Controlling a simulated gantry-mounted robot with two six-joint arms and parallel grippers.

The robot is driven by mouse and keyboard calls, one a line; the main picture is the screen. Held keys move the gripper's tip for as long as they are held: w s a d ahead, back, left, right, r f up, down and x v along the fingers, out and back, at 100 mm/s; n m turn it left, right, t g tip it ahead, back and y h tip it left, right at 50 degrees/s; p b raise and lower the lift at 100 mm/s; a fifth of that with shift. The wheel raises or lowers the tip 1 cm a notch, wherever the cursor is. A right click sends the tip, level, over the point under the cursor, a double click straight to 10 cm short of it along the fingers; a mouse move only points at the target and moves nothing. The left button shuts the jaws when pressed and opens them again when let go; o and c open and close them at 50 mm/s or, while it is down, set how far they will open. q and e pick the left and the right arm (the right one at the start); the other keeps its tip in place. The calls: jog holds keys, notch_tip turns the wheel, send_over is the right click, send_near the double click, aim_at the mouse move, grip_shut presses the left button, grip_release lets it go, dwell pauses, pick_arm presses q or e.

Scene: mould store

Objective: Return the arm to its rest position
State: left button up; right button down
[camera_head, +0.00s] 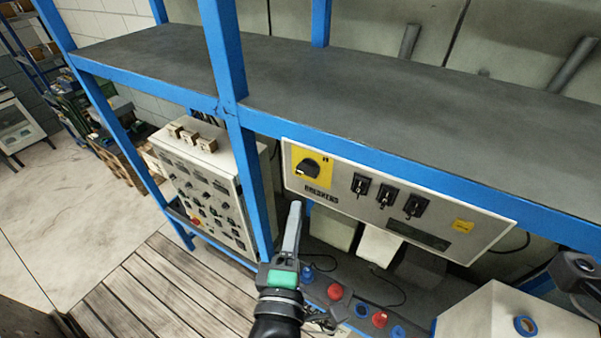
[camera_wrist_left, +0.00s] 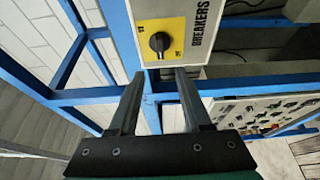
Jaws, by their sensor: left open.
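My left gripper (camera_head: 295,208) reaches up from the bottom centre in the head view, in front of the blue frame and just below the left end of the breaker panel (camera_head: 350,212). Its jaws are open and empty. In the left wrist view the two fingers of the gripper (camera_wrist_left: 158,74) stand apart, with the black rotary switch (camera_wrist_left: 160,42) on its yellow plate beyond them. The fingertips overlap the panel's lower edge in that picture; I cannot tell the exact gap.
A grey shelf (camera_head: 400,90) in a blue frame (camera_head: 228,60) runs above the panel. A control cabinet (camera_head: 208,185) stands left, with small blocks on top. Red and blue buttons (camera_head: 335,291) lie below the panel. A pale box (camera_head: 500,318) is at lower right. Floor at left is open.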

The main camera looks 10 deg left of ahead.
pick_arm(q)
jog(key=a+r+n+t+y, duration=0.1)
jog(key=a+r+t+y, duration=0.1)
jog(key=a+r, duration=0.6)
jog(key=a+r+n+t+y, duration=0.2)
jog(key=a+r, duration=0.3)
jog(key=r, duration=0.6)
jog(key=s+r+m+t+h, duration=0.2)
jog(key=s+r+m, duration=0.3)
jog(key=m, duration=0.6)
jog(key=s+r+m+t+h, duration=0.3)
jog(key=s+r+m, duration=0.3)
jog(key=r+m, duration=0.4)
jog(key=shift+d+m+h, duration=0.2)
jog(key=shift+m+h, duration=0.3)
